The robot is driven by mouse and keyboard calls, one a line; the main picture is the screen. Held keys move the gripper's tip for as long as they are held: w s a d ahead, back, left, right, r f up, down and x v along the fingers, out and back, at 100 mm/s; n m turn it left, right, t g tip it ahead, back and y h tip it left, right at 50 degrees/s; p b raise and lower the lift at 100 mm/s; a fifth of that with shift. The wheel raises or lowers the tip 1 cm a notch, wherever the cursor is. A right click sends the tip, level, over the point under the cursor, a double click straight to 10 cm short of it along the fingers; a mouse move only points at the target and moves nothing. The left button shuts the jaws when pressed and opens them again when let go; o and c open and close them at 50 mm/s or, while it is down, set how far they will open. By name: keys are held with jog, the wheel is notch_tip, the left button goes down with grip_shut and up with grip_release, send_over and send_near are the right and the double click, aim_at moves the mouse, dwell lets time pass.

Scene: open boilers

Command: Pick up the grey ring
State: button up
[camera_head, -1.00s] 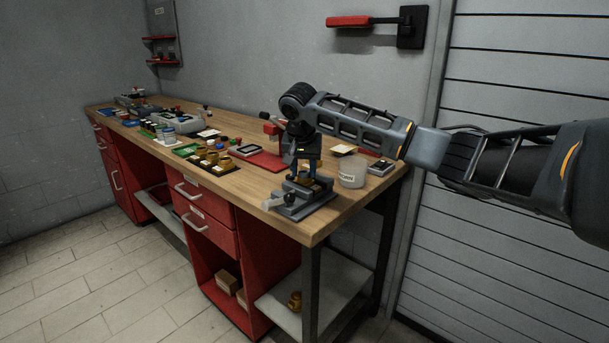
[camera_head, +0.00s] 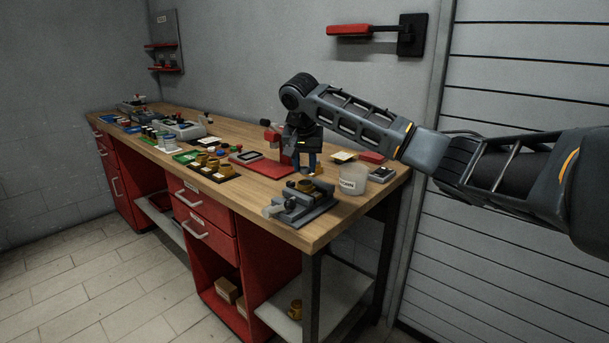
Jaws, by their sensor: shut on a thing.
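My gripper (camera_head: 308,169) points down over the near right part of the wooden bench. It is just behind the grey vise (camera_head: 303,203) and left of the white cup (camera_head: 353,180). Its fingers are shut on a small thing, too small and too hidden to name. A brassy patch shows at the fingertips. I cannot tell whether it is held or lies behind them. I cannot make out the grey ring for certain in this view. A small brass piece (camera_head: 305,186) sits on the vise.
A red stand (camera_head: 272,147) is close left of my gripper, beside a red mat (camera_head: 262,167). Several brass parts sit on a dark tray (camera_head: 225,174). The bench's front corner (camera_head: 318,240) is clear.

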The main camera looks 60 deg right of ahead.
jog(key=s+d+r+p, duration=0.2)
jog(key=s+d+r, duration=0.4)
jog(key=s+r, duration=0.3)
notch_tip(320, 180, up, 2)
jog(key=shift+s+d+r, duration=0.2)
jog(key=shift+s+r, duration=0.05)
jog(key=shift+s, duration=0.05)
dwell(0.5)
